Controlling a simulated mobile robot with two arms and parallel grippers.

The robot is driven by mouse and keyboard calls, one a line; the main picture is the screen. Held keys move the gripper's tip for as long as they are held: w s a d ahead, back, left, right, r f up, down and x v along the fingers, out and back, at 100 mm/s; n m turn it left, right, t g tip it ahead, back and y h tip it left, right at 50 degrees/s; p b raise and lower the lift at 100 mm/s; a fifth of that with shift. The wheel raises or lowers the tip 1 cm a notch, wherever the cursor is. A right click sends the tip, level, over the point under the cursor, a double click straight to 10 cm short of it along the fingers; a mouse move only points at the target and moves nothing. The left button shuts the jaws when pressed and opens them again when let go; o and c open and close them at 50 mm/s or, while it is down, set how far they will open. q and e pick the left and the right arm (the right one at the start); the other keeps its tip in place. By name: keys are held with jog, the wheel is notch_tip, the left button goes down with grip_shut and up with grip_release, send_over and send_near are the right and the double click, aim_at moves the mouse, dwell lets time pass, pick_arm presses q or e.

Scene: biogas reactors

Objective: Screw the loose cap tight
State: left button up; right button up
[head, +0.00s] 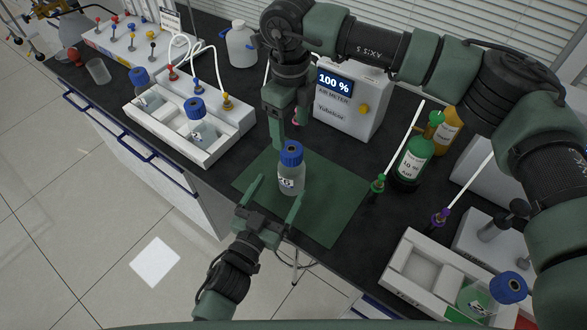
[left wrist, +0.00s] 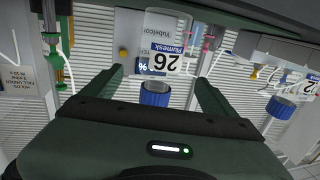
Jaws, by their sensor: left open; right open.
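A clear glass bottle (head: 291,182) with a white label reading 26 stands upright on the green mat (head: 325,215). Its blue cap (head: 291,152) sits on the neck; I cannot tell how tightly. My left gripper (head: 280,187) is open, its fingers reaching toward the bottle from the front, one on either side. In the left wrist view the bottle (left wrist: 163,58) and cap (left wrist: 155,94) appear upside down between the open fingers (left wrist: 160,80). My right gripper (head: 287,132) is open, pointing down just above and behind the cap; its far finger is partly hidden.
A white tray (head: 170,142) at left holds two blue-capped bottles. An air meter box (head: 345,105) reading 100 % stands behind the mat. A green bottle (head: 414,160) stands to its right. Another tray (head: 395,265) with a blue-capped bottle is at front right. The mat's right part is clear.

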aim_at(292, 168)
pick_arm(q)
jog(key=shift+x, duration=4.05)
jog(key=shift+f, duration=0.1)
grip_shut()
